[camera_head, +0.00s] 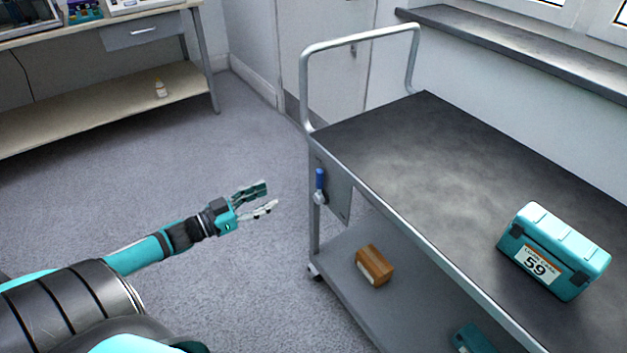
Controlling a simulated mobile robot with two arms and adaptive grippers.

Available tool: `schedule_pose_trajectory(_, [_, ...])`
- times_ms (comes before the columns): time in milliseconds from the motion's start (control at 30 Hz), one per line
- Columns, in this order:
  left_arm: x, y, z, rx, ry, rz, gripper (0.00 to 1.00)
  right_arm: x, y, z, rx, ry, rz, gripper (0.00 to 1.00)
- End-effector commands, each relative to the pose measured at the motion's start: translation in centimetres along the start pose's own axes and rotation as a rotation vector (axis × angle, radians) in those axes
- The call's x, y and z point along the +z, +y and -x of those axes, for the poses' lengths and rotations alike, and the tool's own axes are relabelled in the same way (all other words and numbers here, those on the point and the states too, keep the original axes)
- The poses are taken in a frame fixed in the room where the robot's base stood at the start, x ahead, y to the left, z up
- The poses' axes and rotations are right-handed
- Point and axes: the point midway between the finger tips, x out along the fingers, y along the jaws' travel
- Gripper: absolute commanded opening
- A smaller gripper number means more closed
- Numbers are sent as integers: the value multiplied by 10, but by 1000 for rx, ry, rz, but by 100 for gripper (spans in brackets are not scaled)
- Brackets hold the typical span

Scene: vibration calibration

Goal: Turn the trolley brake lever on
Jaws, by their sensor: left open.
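The trolley (377,156) stands at the right with a dark top, a grey lower shelf and a metal push handle at its far end. My left gripper (269,197) is open and empty. It is to the left of the lever, apart from it, with its fingers pointing right toward the trolley. My right gripper is not in view.
A teal case (553,250) marked 59 stands on the trolley top. A brown box (375,265) and a teal item (472,338) are on the lower shelf. The floor between is clear.

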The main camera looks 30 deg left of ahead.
Motion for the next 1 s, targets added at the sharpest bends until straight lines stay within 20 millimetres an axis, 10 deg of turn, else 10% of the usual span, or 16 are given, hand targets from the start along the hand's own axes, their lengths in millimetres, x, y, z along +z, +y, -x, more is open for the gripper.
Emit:
schedule_pose_trajectory(600, [0,-1,-124,-2,2,-4,46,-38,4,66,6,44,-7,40])
schedule_pose_trajectory(1000, [1,-1,-151,-3,-2,-2,46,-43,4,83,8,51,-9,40])
